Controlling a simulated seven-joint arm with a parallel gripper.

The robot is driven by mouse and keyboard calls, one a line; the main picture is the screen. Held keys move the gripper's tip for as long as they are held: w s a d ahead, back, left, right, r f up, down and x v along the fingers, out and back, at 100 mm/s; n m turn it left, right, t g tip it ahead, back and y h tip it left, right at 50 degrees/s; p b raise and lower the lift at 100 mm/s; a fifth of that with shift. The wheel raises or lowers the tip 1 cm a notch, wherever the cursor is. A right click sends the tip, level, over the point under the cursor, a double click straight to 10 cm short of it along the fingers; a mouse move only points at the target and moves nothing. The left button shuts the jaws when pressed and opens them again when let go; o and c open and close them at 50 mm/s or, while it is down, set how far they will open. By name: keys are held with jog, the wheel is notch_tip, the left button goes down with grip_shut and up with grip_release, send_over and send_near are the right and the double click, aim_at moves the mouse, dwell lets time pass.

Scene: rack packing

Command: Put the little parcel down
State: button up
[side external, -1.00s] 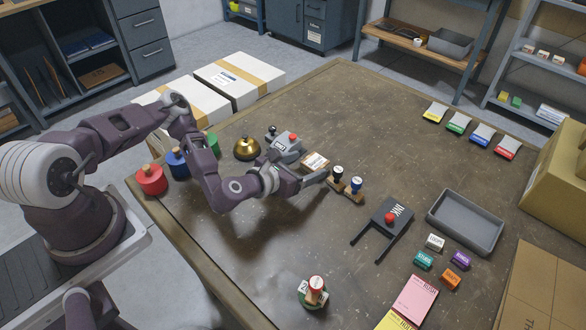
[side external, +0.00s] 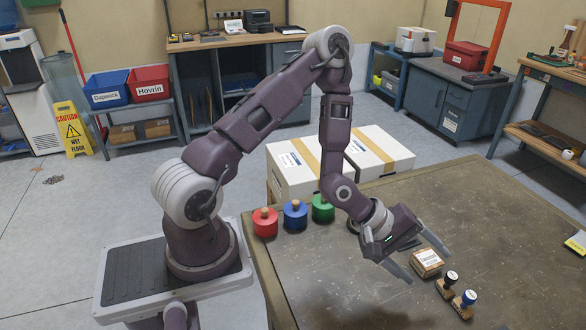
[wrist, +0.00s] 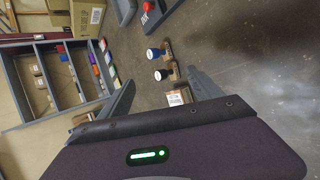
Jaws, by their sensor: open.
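The little parcel (side external: 426,263) is a small brown box with a white label on top. It appears to rest on the table beside two stamps. My gripper (side external: 430,270) is open, its two grey fingers spread wide to either side of the parcel in the side view. No finger visibly grips it. In the wrist view the parcel (wrist: 176,97) shows between the fingers of my gripper (wrist: 161,75), nearer the right finger and partly hidden by the gripper body. The exact height of the fingers over the table is unclear.
A black-topped stamp (side external: 447,284) and a blue-topped stamp (side external: 464,303) stand close to the parcel. White boxes (side external: 300,170) stand behind. The front tabletop (side external: 330,290) is clear.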

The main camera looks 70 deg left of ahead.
jog(key=s+a+r+m+g+y, duration=0.1)
jog(key=s+a+r+m+y, duration=0.3)
jog(key=r, duration=0.4)
jog(key=s+a+r+m+g+y, duration=0.1)
jog(key=s+a+r+m, duration=0.2)
jog(key=s+r+m, duration=0.75)
jog(key=s+r, duration=0.5)
jog(key=s, duration=0.5)
jog(key=shift+s+r+g, duration=0.2)
jog(key=shift+s+g, duration=0.15)
jog(key=shift+g, duration=0.05)
jog(key=shift+a, duration=0.15)
